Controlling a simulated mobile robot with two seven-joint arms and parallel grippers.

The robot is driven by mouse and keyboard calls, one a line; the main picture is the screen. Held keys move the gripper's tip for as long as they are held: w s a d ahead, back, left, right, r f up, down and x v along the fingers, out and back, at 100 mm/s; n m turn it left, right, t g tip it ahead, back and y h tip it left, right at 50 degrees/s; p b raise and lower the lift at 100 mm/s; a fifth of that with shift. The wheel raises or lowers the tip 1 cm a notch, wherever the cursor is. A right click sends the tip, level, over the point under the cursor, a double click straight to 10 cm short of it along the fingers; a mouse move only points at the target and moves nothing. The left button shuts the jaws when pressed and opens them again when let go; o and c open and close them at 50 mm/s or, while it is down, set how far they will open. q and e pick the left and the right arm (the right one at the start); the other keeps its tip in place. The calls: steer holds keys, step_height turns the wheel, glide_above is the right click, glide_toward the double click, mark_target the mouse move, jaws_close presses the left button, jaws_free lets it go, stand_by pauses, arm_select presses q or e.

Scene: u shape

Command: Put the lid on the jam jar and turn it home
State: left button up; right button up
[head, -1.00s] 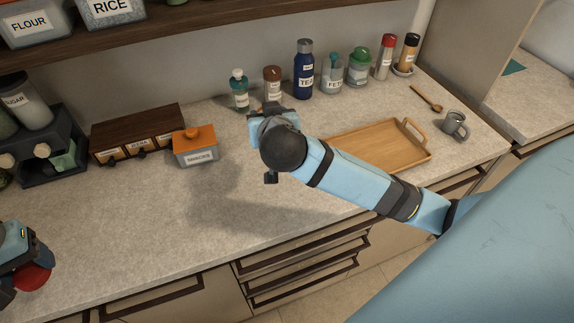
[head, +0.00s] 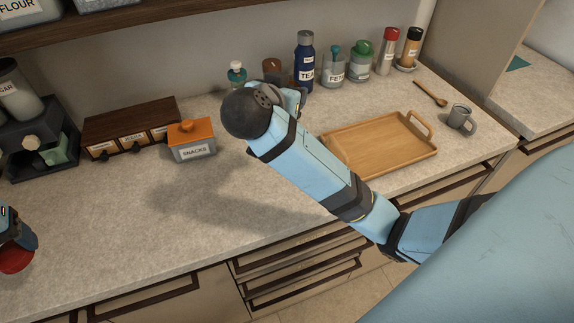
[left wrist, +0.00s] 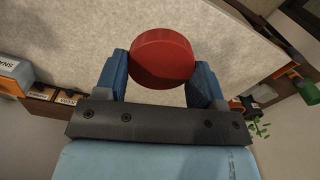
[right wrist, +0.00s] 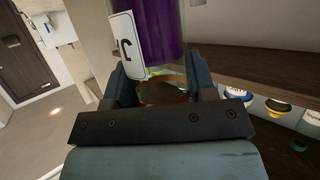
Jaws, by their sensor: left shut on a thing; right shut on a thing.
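My left gripper (left wrist: 162,78) is shut on a round red lid (left wrist: 162,57), held by its sides between the two blue fingers. My right gripper (right wrist: 158,82) is shut on a clear jar with purple contents (right wrist: 158,30) and a white label, of which one letter shows. I take it to be the jam jar. In the head view my right arm hides this jar and the fingers. Lid and jar are apart.
Behind my right arm, several bottles and jars stand along the wall, among them a blue tea bottle (head: 305,62). A wooden tray (head: 385,148), a mug (head: 461,118) and a snacks box (head: 191,142) are on the counter (head: 120,220). The counter's front left is clear.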

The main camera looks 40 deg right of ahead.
arm_select(q)
steer(key=shift+f+b, duration=0.7)
steer(key=shift+f, duration=0.05)
arm_select(e)
step_height(320, 180, down, 15)
steer(key=shift+r, duration=0.2)
arm_select(q)
steer(key=shift+f, duration=0.2)
arm_select(e)
step_height(320, 180, down, 4)
steer(key=shift+r, duration=0.2)
steer(key=shift+f, duration=0.35)
arm_select(q)
steer(key=shift+r, duration=0.15)
arm_select(e)
steer(key=o, duration=1.3)
steer(key=shift+f, duration=0.1)
steer(key=shift+c, duration=0.2)
